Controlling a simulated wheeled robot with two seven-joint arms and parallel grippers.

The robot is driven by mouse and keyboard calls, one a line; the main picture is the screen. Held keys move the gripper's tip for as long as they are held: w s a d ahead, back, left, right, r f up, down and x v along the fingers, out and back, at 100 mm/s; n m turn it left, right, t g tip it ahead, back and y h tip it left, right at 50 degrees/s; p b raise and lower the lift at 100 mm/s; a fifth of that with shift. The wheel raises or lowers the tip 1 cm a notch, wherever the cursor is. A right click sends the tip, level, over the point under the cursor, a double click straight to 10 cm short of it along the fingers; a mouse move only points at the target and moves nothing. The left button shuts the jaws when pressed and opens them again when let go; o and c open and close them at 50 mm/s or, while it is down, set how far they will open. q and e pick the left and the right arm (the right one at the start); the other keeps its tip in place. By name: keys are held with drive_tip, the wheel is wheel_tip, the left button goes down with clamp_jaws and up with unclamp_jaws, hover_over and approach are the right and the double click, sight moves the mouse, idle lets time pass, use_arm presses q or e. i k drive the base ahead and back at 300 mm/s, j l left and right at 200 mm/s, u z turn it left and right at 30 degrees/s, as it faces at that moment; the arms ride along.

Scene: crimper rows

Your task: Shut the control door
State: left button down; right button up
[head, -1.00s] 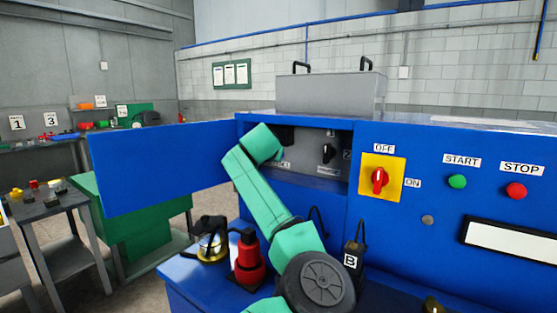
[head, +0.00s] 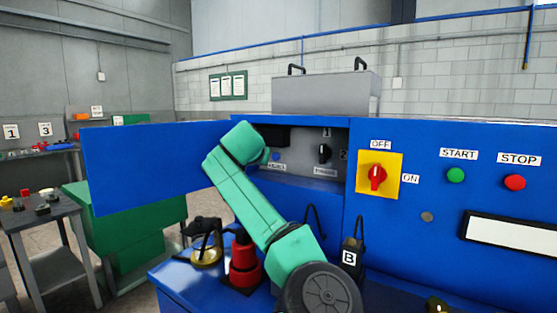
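The control door (head: 140,165) is a flat blue panel. It stands wide open, swung out to the left of the blue machine. The recess beside it (head: 310,170) is uncovered and shows a grey panel with a black knob (head: 324,153), a dark box and small labels. One of my green arms rises from the bottom middle, and its upper end covers the door's right edge and the recess's left part. No gripper shows at its end, and I cannot tell whether the arm touches the door. My other arm is out of view.
On the blue ledge stand a brass-and-black can (head: 206,245), a red bottle-like object (head: 243,262) and a black item marked B (head: 350,258). Right of the recess are a red rotary switch (head: 377,177), a green START button (head: 456,175) and a red STOP button (head: 514,183).

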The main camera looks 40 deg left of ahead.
sight(128, 167)
drive_tip(key=k, duration=1.5)
